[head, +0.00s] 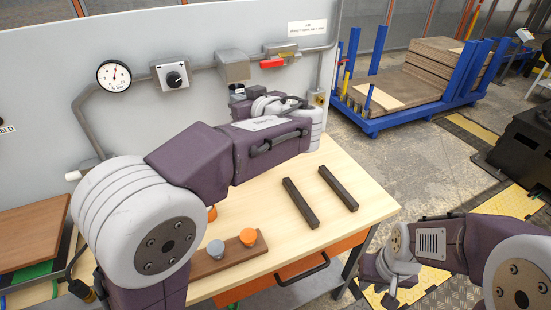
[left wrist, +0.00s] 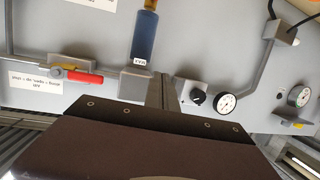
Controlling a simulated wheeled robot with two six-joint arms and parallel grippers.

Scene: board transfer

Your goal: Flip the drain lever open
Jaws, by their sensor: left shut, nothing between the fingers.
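The drain lever (head: 271,63) is a red handle on a valve on the grey wall panel, at the top centre of the head view. It lies about level, along the pipe. In the left wrist view the red handle (left wrist: 85,77) is at the left, beside its yellow valve part. My left gripper (left wrist: 163,92) is shut and empty, pointing at the panel, apart from the lever and to its right in that view. The arm hides its fingertips in the head view. My right gripper (head: 390,296) is low at the right, its fingers unclear.
A grey box (head: 233,65) with a blue cylinder (left wrist: 145,37) is beside the lever. A black knob (head: 174,79) and a gauge (head: 114,76) are further left. Two dark bars (head: 300,203) lie on the wooden table (head: 350,170). A blue cart (head: 390,118) stands behind.

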